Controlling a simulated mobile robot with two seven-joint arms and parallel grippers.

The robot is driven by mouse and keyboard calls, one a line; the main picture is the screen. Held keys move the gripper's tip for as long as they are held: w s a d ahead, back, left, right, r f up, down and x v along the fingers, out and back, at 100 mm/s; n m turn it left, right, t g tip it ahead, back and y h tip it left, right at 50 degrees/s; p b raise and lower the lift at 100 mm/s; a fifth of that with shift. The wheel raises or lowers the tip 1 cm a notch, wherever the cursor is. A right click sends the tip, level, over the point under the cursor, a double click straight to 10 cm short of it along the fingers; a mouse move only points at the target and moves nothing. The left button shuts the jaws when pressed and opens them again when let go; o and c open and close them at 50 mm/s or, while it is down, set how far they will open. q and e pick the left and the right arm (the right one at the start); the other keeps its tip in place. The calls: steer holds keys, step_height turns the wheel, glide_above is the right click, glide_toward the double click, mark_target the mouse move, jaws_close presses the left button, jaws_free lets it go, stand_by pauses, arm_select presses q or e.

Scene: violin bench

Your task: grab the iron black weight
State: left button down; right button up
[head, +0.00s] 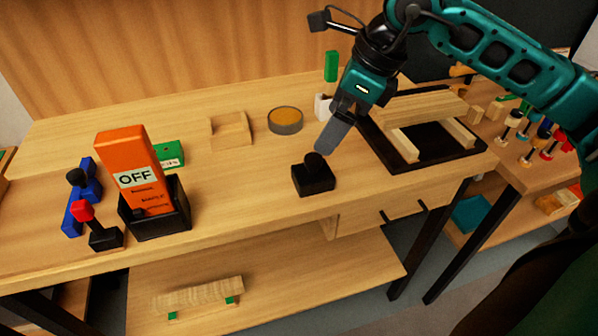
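The iron black weight (313,179) is a squat dark block with a round knob on top. It stands upright on the wooden bench top, near the front edge at the middle. My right gripper (331,136) comes down from the upper right, its grey finger slanting towards the knob. The fingertip is just above and behind the knob in the picture; I cannot tell whether they touch. Only one finger shows clearly, so its opening cannot be judged. My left gripper is out of view.
Right of the weight lies a black tray (446,159) with wooden bars. Behind are a round tin (285,120) and a wooden block (230,130). At left, an orange OFF box (134,165) stands in a black holder (158,220). Bare bench lies left of the weight.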

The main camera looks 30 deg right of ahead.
mark_target(312, 159)
steer(key=x, duration=1.2)
steer(key=shift+s+d, duration=0.15)
steer(key=shift+s, duration=0.05)
steer(key=shift+c, duration=0.4)
jaws_close()
steer(key=shift+r, duration=0.1)
